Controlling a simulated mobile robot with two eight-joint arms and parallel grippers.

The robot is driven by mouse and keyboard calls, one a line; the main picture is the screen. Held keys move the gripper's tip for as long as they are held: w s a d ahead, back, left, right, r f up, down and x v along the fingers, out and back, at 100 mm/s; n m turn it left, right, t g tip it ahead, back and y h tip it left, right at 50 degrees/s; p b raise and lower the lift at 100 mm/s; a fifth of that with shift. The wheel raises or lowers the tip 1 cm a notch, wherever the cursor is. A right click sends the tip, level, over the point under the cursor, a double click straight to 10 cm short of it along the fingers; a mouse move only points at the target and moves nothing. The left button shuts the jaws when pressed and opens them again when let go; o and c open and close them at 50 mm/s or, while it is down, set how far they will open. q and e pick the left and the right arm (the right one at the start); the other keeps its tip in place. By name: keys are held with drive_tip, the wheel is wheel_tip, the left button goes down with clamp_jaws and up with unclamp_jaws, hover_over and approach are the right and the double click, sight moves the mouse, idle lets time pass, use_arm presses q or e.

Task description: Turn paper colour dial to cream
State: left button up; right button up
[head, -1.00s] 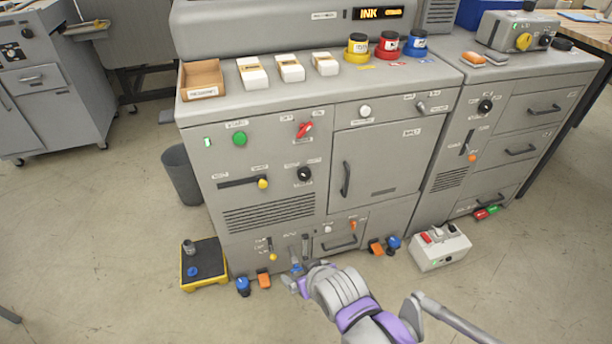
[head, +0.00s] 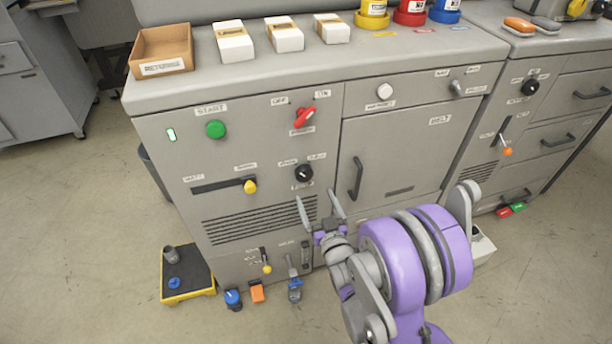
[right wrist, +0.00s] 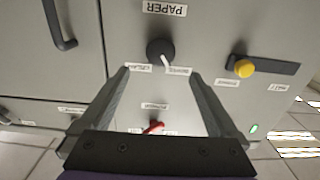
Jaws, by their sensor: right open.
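The paper colour dial (head: 303,173) is a round black knob on the front of the grey machine, above a slotted vent. In the right wrist view the dial (right wrist: 160,52) appears upside down, with a PAPER label and two small labels beside it that are too blurred to read surely. A pale pointer mark shows on its face. My right gripper (head: 320,196) is open and empty, just below and in front of the dial. In the right wrist view its fingers (right wrist: 158,75) point toward the dial and stand apart on either side, not visibly touching it. My left gripper is out of view.
Near the dial are a red switch (head: 305,117), a yellow slider knob (head: 249,186) and a green START button (head: 215,129). A black door handle (head: 356,178) stands out to the right. White packs and ink pots sit on the top.

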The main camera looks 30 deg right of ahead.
sight(307, 176)
drive_tip(key=x, duration=0.9)
drive_tip(key=shift+a, duration=0.1)
drive_tip(key=c, duration=1.4)
drive_tip(key=shift+o, duration=0.2)
drive_tip(key=m, duration=0.3)
drive_tip(key=shift+m, duration=0.4)
drive_tip(key=m, duration=0.3)
drive_tip(key=shift+m, duration=0.3)
drive_tip(key=m, duration=0.6)
drive_tip(key=shift+d+f+p, duration=0.15)
drive_tip(key=shift+d+p, duration=0.15)
drive_tip(key=shift+p, duration=0.05)
drive_tip(key=shift+m, duration=0.4)
